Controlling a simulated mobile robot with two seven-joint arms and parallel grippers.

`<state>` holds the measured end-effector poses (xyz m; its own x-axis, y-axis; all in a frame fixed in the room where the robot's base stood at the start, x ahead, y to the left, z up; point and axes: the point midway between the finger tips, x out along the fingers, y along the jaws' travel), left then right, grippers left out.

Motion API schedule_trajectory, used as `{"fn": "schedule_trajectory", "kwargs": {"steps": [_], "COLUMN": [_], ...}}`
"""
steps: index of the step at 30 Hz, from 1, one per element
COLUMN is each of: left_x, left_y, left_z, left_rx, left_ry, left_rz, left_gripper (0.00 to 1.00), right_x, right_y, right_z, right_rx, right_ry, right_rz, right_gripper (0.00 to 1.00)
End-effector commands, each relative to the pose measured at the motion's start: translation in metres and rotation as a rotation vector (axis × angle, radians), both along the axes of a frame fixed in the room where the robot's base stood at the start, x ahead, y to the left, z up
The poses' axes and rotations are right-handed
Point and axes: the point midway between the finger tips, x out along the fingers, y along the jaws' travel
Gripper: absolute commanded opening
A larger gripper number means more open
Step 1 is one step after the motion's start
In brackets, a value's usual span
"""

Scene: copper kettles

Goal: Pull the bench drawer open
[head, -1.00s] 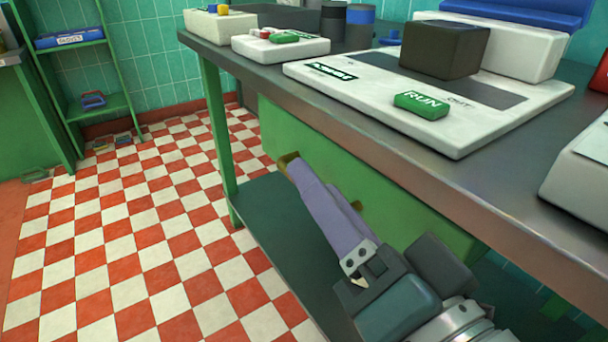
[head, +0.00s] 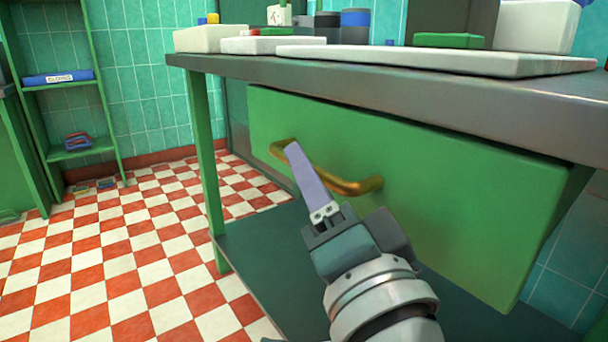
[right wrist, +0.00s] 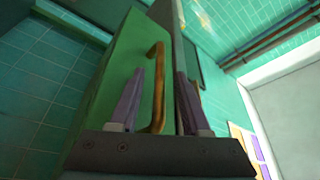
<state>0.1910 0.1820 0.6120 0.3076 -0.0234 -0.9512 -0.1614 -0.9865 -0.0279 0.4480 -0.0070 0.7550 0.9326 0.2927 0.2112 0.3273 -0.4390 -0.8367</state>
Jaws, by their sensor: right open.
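The green bench drawer (head: 440,190) sits under the grey bench top, and I see no gap showing it pulled out. Its curved brass handle (head: 355,186) runs across the front and also shows in the right wrist view (right wrist: 158,88). My right gripper (head: 292,149) is at the handle, its purple fingers partly covering it in the head view. In the right wrist view the gripper (right wrist: 160,74) is open, with the handle between its two fingers and space beside it. Contact cannot be told. My left gripper is not in view.
The bench top (head: 400,82) holds white panels and a green block (head: 449,40) above the drawer. A dark green lower shelf (head: 265,250) lies below. A green bench leg (head: 207,160) stands at the left. The checkered floor (head: 120,270) is clear there.

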Motion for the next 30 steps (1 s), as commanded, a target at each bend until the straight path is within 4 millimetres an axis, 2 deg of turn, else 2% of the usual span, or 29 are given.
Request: {"fn": "schedule_trajectory", "kwargs": {"steps": [3,6,15,27,30], "left_x": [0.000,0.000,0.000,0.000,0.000], "left_y": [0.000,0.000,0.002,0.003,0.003], "left_z": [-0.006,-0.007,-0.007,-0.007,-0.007], "left_rx": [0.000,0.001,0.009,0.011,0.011], "left_ry": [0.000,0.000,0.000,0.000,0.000], "left_rz": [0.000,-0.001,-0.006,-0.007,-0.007], "left_gripper": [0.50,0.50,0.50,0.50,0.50], "right_x": [0.015,0.021,0.023,0.022,0.022], "right_y": [0.004,0.006,0.007,0.007,0.007], "right_z": [0.001,0.004,0.005,0.005,0.005], "right_rx": [-0.001,-0.001,-0.001,-0.001,-0.001], "right_ry": [-0.001,-0.001,0.001,0.001,0.001], "right_rz": [-0.001,-0.001,-0.001,-0.001,-0.001], "right_gripper": [0.47,0.47,0.46,0.01,0.00]}}
